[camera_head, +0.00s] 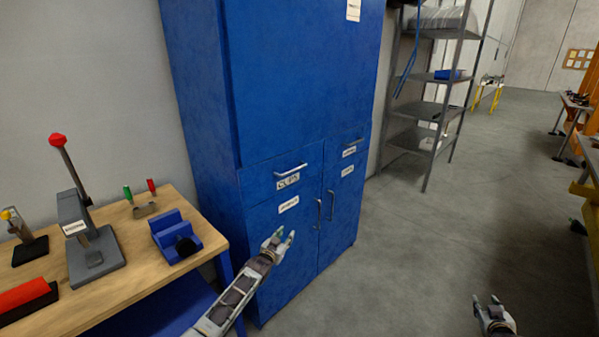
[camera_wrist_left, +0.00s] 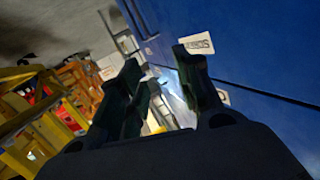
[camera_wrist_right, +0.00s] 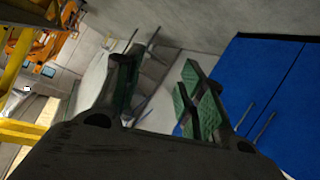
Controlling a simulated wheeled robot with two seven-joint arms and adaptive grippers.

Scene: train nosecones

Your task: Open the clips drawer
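The clips drawer (camera_head: 262,179) is the left of two drawers in the blue cabinet, and its front looks flush. Its bar handle (camera_head: 291,170) sits above a white label (camera_head: 288,181) that appears to read CLIPS. My left gripper (camera_head: 279,238) is open and empty, below the drawer and in front of the lower left door, apart from the handle. In the left wrist view its open fingers (camera_wrist_left: 162,80) show with the blue front and a white label (camera_wrist_left: 196,44) beyond. My right gripper (camera_head: 487,304) is open and empty at the lower right, far from the cabinet.
A second drawer with a handle (camera_head: 353,142) is on the right. Two lower doors have upright handles (camera_head: 331,204). A wooden workbench (camera_head: 150,280) with tools and a blue holder (camera_head: 177,236) stands left of the cabinet. Metal shelves (camera_head: 430,108) stand behind.

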